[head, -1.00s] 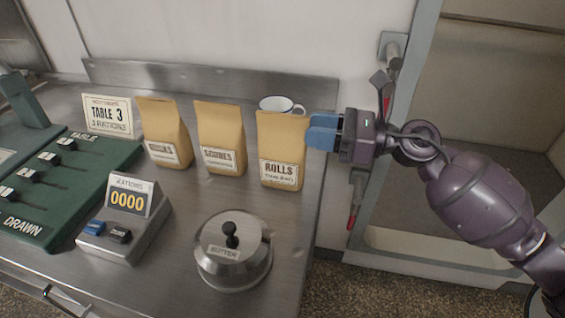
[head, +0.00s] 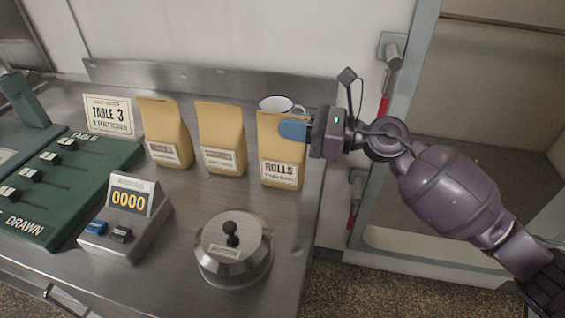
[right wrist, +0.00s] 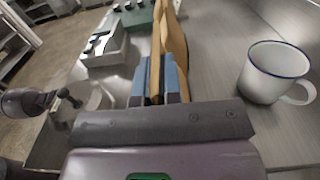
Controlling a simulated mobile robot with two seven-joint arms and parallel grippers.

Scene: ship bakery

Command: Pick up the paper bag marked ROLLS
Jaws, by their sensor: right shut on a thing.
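The paper bag marked ROLLS (head: 282,160) stands upright on the steel counter, the rightmost of three tan bags in the head view. My right gripper (head: 292,130) comes in from the right and is shut on its upper part, with one blue finger across the front face. In the right wrist view the two blue fingers (right wrist: 159,85) have the tan bag edge (right wrist: 155,75) between them. The bag's base appears to rest on the counter. My left gripper is not clearly in view as a gripper.
Two more bags, the middle one (head: 220,140) and the left one (head: 165,135), stand to the left. A white mug (head: 277,103) is close behind the ROLLS bag. A lidded butter pot (head: 233,255) and a counter device (head: 125,220) stand in front. The counter's right edge is near.

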